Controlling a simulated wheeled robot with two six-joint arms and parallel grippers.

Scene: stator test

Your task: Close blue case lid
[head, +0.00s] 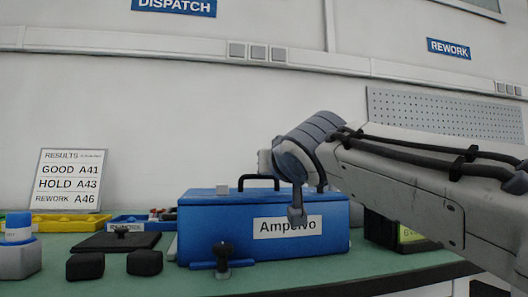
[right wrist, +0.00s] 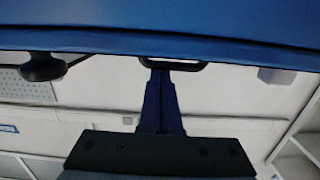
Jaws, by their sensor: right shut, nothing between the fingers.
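The blue case (head: 215,228) stands on the green bench in the head view, with a white label on its front. Its lid (head: 225,201) lies over the top, with a black handle (head: 258,180) upright; I cannot tell whether the lid is fully seated. A black knob (head: 222,252) stands at the case's front. My right gripper (head: 297,214) hangs over the case's front, near the label. In the right wrist view its fingers (right wrist: 160,80) are shut and empty, just below the blue surface (right wrist: 160,20) in the picture. My left gripper is not in view.
Left of the case are a black flat plate (head: 118,241), two black blocks (head: 85,266), a blue-capped jar (head: 18,245) and shallow trays (head: 68,226). A results sign (head: 68,180) stands behind. A green-screened device (head: 410,235) is partly hidden by my right arm.

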